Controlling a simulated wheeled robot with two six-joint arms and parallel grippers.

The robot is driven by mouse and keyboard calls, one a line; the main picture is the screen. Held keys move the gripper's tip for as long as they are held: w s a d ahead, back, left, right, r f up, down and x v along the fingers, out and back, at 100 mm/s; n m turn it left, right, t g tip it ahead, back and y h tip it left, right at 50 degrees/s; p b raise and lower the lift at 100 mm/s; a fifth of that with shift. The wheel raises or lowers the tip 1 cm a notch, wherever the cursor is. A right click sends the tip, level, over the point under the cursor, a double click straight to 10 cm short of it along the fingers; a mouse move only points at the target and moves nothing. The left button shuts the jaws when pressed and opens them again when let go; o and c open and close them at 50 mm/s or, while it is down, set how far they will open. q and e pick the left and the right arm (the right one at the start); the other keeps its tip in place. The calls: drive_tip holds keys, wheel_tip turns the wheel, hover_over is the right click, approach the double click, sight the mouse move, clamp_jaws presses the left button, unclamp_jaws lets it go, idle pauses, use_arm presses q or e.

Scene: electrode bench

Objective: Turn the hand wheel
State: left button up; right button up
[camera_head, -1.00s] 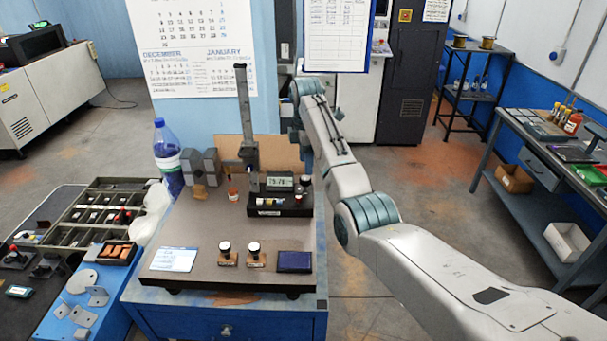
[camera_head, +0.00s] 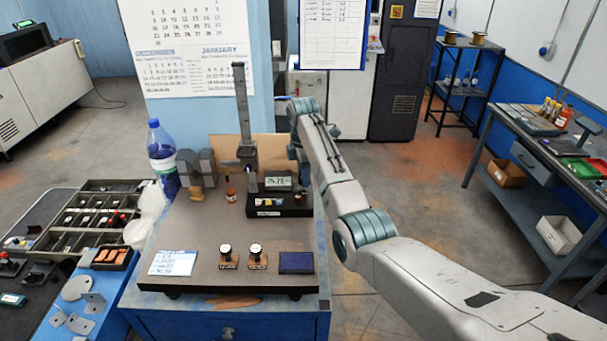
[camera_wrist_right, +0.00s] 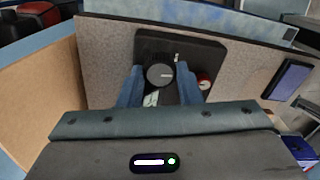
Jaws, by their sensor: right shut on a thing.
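The hand wheel (camera_wrist_right: 159,74) is a round dark knob with a pale mark on its face, seen in the right wrist view in front of a dark base plate (camera_wrist_right: 205,52). My right gripper (camera_wrist_right: 158,82) has its blue fingers on either side of the wheel and is shut on it. In the head view my right arm reaches to the right side of a gauge stand with a tall column (camera_head: 243,100), a black base (camera_head: 268,208) and a small digital display (camera_head: 278,183). The wheel and fingertips are hard to make out there. My left gripper is not in view.
The stand is on a grey-brown plate (camera_head: 205,235) on a blue cabinet. Grey blocks (camera_head: 196,170) and a bottle (camera_head: 162,155) stand left.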

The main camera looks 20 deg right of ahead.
drive_tip(key=shift+m, duration=0.4)
drive_tip(key=m, duration=0.2)
drive_tip(key=shift+m, duration=0.4)
drive_tip(key=m, duration=0.4)
drive_tip(key=shift+m, duration=0.3)
drive_tip(key=m, duration=0.4)
drive_tip(key=shift+w+d+m, duration=0.1)
drive_tip(key=shift+m, duration=0.2)
drive_tip(key=m, duration=0.3)
drive_tip(key=shift+m, duration=0.3)
drive_tip(key=m, duration=0.3)
drive_tip(key=shift+m, duration=0.3)
drive_tip(key=m, duration=0.3)
drive_tip(key=shift+d+m, duration=0.1)
drive_tip(key=shift+m, duration=0.2)
drive_tip(key=m, duration=0.3)
drive_tip(key=shift+m, duration=2.2)
